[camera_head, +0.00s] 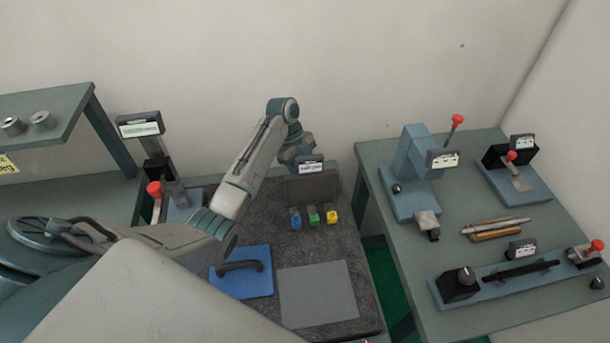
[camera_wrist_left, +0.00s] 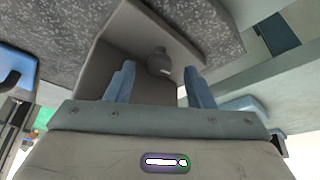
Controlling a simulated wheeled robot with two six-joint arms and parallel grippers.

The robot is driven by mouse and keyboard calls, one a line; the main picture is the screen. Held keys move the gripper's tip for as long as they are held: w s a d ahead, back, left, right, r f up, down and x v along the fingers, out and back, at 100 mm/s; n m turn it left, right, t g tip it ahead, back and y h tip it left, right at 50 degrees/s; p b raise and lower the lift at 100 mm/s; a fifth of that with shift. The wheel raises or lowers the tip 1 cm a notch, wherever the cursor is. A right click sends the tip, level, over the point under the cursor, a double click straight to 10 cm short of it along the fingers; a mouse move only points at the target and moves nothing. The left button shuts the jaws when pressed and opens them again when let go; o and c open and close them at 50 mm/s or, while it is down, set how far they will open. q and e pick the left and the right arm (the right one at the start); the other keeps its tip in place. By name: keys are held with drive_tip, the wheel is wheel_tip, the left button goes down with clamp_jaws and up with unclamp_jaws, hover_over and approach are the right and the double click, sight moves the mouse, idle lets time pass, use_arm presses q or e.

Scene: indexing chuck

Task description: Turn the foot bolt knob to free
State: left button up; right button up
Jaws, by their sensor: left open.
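A small grey knob (camera_wrist_left: 158,62) sits inside a grey box-like housing in the left wrist view. My left gripper (camera_wrist_left: 159,69) is open, with one blue-grey finger on each side of the knob in that view. I see no contact, and cannot tell how far the fingers are from the knob. In the head view the left gripper (camera_head: 297,152) is above the labelled grey housing (camera_head: 312,188) on the dark speckled bench top. The knob is hidden there. The label is too small to read, so I cannot confirm it is the foot bolt. My right gripper is not in view.
Blue, green and yellow blocks (camera_head: 314,217) stand before the housing. A blue plate with a dark handle (camera_head: 243,281) and a grey plate (camera_head: 317,293) lie nearer.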

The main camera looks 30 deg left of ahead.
use_arm(q)
drive_tip(key=p+v, duration=0.2)
drive_tip(key=v, duration=0.7)
drive_tip(key=shift+r+p, duration=0.15)
drive_tip(key=shift+p, duration=0.25)
drive_tip(key=shift+w+a, duration=0.1)
